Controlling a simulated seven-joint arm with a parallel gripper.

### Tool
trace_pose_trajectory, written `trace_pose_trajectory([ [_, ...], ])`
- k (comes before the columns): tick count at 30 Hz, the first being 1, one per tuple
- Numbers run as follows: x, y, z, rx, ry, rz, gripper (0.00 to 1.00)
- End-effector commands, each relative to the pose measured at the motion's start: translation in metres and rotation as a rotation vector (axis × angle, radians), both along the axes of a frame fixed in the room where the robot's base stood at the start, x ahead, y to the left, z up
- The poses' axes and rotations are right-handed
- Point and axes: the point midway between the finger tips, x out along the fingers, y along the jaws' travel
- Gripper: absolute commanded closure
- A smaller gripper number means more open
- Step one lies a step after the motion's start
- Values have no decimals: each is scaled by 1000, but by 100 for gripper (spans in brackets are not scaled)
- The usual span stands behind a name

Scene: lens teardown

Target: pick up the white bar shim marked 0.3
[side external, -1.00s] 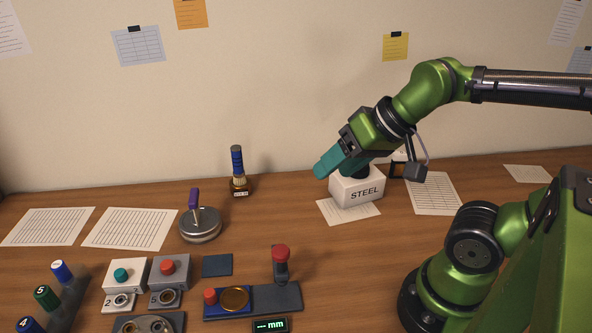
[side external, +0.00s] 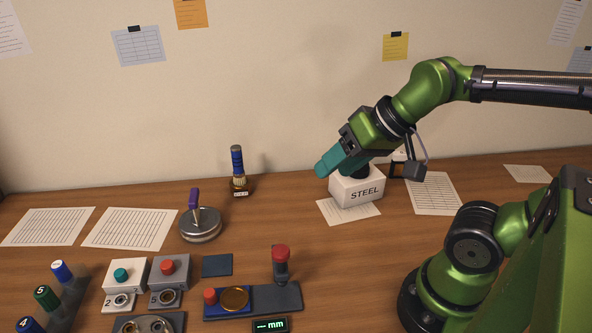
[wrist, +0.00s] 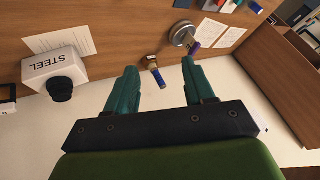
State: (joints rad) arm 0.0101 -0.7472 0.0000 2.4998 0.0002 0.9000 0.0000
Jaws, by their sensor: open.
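I cannot make out a white bar shim marked 0.3 in either view. My gripper (side external: 322,168) is high at the right of the side view, in front of the white STEEL box, and tilted down to the left. In the wrist view its two teal fingers are spread apart and nothing is held between them (wrist: 160,70).
The STEEL box (side external: 358,190) with its black top stands close by my gripper. A blue-topped bottle (side external: 238,172) and a round metal tin (side external: 201,225) stand further left. Button boxes (side external: 125,274) and a gauge stand (side external: 282,268) fill the front left. Bare wood lies between.

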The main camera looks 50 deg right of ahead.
Motion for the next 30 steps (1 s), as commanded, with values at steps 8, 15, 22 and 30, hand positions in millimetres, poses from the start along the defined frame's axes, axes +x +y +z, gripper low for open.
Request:
trace_pose_trajectory([
  [8,41,-85,-17,77,182,-313,47],
  [15,60,-231,-33,265,386,-894,47],
  [22,23,-366,-59,420,536,-1538,47],
  [30,6,-418,-44,544,535,-2018,47],
])
